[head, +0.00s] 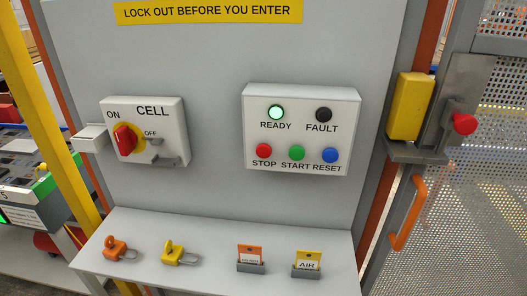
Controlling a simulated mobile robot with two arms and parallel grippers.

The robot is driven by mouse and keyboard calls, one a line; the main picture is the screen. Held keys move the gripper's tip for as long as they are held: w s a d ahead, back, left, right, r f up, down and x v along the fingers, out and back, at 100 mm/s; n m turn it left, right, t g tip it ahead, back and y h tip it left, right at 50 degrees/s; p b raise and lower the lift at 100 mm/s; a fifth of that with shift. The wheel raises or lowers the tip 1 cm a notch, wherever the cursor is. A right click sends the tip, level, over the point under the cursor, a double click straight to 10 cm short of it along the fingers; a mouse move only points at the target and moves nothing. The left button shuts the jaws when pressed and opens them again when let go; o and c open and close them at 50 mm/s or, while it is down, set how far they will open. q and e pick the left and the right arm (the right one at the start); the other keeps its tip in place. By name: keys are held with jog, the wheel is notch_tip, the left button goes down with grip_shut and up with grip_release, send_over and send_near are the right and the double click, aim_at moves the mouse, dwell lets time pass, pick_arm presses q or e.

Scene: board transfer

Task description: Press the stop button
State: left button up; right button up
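The red stop button (264,150) is on the lower left of a white control box (258,107) at the right of the grey panel, above its STOP label. Beside it in the same row are a green start button (297,153) and a blue reset button (330,155). Above them the READY lamp (276,113) is lit green and the FAULT lamp (323,115) is dark. Neither of my grippers shows in the head view.
A CELL switch box (170,115) with a red rotary knob (126,139) is on the panel's left. A shelf (205,262) below holds an orange padlock (115,248), a yellow padlock (173,253) and two tags. A mesh gate (450,220) with an orange handle (407,213) stands at right.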

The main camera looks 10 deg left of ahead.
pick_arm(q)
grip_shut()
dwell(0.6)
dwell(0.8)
